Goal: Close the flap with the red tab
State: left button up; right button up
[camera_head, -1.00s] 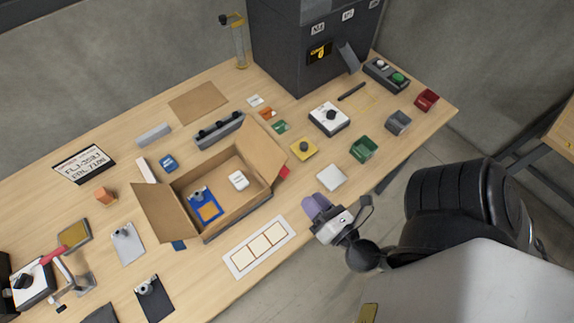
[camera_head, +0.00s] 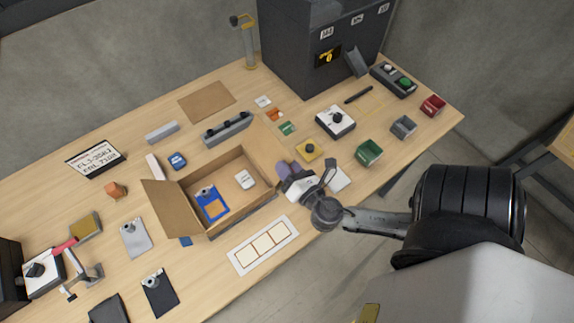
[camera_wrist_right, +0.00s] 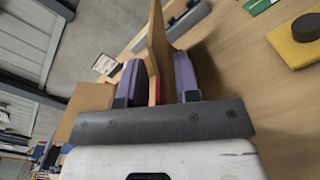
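The open cardboard box (camera_head: 225,214) stands on the table with its left flap (camera_head: 163,208) and right flap (camera_head: 264,143) raised. The red tab (camera_wrist_right: 153,90) shows on the right flap (camera_wrist_right: 157,45) in the right wrist view; in the head view my gripper hides it. My right gripper (camera_head: 285,170) is at the right flap's outer end. The left gripper is out of view.
A blue card (camera_head: 212,203) and a white item (camera_head: 245,179) lie in the box. A yellow block with a black knob (camera_head: 310,150), a white tile (camera_head: 338,180) and a green bin (camera_head: 369,152) stand to the right. A white framed strip (camera_head: 263,246) lies in front.

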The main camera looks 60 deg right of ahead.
jog(key=shift+c, duration=0.4)
grip_shut()
